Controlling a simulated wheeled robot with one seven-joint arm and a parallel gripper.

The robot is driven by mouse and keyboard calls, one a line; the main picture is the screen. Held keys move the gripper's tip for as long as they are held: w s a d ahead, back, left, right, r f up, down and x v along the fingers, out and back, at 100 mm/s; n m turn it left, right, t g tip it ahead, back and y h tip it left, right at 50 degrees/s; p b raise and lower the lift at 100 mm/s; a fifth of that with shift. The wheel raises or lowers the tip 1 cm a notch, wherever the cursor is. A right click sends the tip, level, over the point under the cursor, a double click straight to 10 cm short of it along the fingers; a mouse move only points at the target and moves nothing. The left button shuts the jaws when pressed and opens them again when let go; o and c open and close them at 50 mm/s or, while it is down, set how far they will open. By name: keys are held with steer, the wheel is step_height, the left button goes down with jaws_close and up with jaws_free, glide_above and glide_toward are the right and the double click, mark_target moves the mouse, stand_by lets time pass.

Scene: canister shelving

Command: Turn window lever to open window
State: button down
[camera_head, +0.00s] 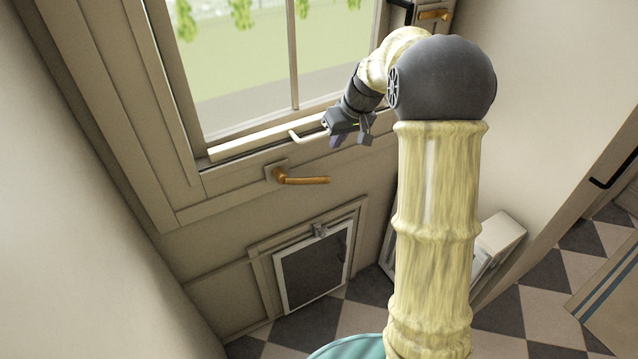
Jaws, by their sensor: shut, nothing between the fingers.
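The window (295,62) fills the upper left, with a pale frame and a vertical bar; it looks shut. A pale, bent lever (307,134) sticks out at its bottom rail. A brass lever (302,180) lies about level on a plate just below the window. Another brass lever (434,14) shows at the top right. I cannot tell for sure which lever works the window. My gripper (351,140) is shut and empty, pointing down at the right end of the pale lever. Whether it touches that lever is unclear. My arm hides the window's right side.
Below the window is a panel with a dark pet flap (313,268) in a pale frame. A pale box-like unit (498,245) stands low at the right, partly behind my arm. Walls close in at left and right. The checkered floor (507,306) is open at the lower right.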

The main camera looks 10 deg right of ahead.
mark_target(319, 181)
steer(key=shift+w, duration=0.15)
steer(key=x, duration=0.4)
steer(key=p+x, duration=0.1)
steer(key=x, duration=0.4)
steer(key=a+p+x, duration=0.1)
steer(key=x, duration=0.3)
steer(key=shift+s+a+f, duration=0.1)
steer(key=shift+s+f, duration=0.2)
steer(key=shift+f, duration=0.1)
steer(key=shift+f+y+b, duration=0.25)
steer(key=shift+y+b, duration=0.05)
